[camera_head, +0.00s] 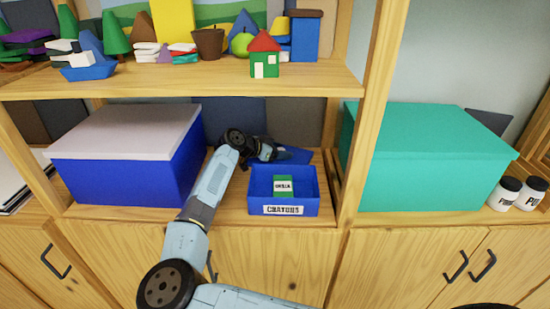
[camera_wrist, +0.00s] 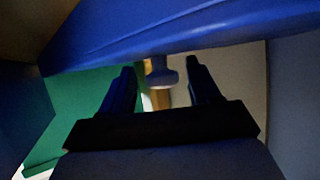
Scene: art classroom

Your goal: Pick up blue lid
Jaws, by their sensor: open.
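The blue lid (camera_head: 292,155) lies behind the crayon box on the middle shelf, partly hidden by my gripper. In the wrist view, a large blue surface, which looks like the lid (camera_wrist: 190,32), spans the top of the picture. My gripper (camera_wrist: 161,68) is open, with its two dark fingers apart. A small bluish knob-like piece (camera_wrist: 160,77) shows between the fingers; I cannot tell whether they touch it. In the head view my gripper (camera_head: 268,150) is at the lid's left side.
The open blue crayon box (camera_head: 291,210) holds a green carton (camera_head: 283,186). A blue box with a pale top (camera_head: 130,130) stands left, close to my arm. A teal box (camera_head: 430,165) stands right beyond the upright (camera_head: 372,110). The upper shelf (camera_head: 190,82) holds small blocks.

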